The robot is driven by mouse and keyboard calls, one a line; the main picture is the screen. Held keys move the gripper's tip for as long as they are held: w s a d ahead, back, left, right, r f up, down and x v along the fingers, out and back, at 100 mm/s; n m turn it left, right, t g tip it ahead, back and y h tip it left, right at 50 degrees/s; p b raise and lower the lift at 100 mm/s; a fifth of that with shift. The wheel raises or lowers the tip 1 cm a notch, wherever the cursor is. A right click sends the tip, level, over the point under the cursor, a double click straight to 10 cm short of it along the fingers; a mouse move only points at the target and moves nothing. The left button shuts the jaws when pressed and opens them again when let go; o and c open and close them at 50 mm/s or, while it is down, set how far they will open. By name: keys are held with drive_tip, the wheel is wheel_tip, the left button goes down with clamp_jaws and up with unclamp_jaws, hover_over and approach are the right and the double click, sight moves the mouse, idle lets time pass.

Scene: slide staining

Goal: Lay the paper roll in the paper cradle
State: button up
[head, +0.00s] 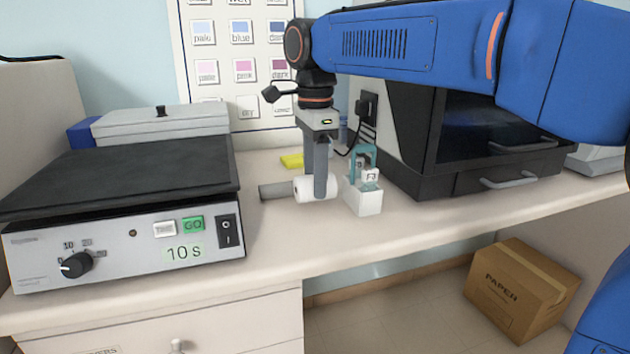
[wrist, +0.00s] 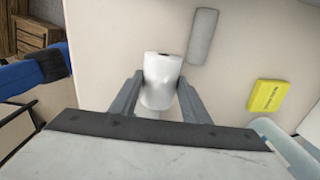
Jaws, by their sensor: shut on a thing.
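The white paper roll (head: 304,189) is between the fingers of my gripper (head: 320,185), low over or on the bench; I cannot tell if it touches the surface. In the wrist view the roll (wrist: 162,72) sits between both fingers of my gripper (wrist: 158,95), which is shut on it. A grey, round-ended low block (head: 275,190) lies on the bench just left of the roll; it may be the paper cradle, but I cannot tell for sure. It also shows in the wrist view (wrist: 203,36), beyond the roll and apart from it.
A white holder (head: 364,198) with a teal handle (head: 357,158) stands close right of my gripper. A yellow pad (head: 292,161) lies behind. A hot plate (head: 120,240) fills the left, and a black cabinet (head: 410,140) stands at right. The bench front edge is near.

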drive_tip(key=shift+f, duration=0.45)
drive_tip(key=o, duration=1.1)
drive_tip(key=shift+f, duration=0.1)
